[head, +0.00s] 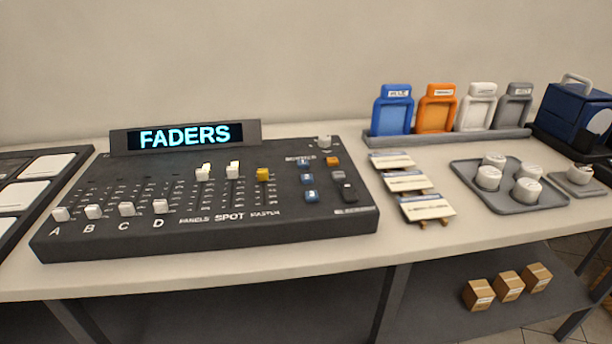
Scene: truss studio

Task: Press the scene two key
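A dark lighting console (120,235) lies on the table, its lit display (186,135) reading "FADERS". At its right end is a small block of keys. Three blue keys stand in a column: the upper blue key (303,164), the middle blue key (308,180) and the lower blue key (311,195). Beside them are an orange key (333,161), a grey key (338,175) and a black key (349,191). The key markings are too small to read, so I cannot tell which is scene two. My gripper is not in view.
White faders, A to D (126,209), and a yellow master fader (262,174) stand left of the keys. A knob (324,142) is behind the keys. Label cards (405,182) lie close to the right, then a grey tray (516,205) with white pots. Coloured holders stand behind.

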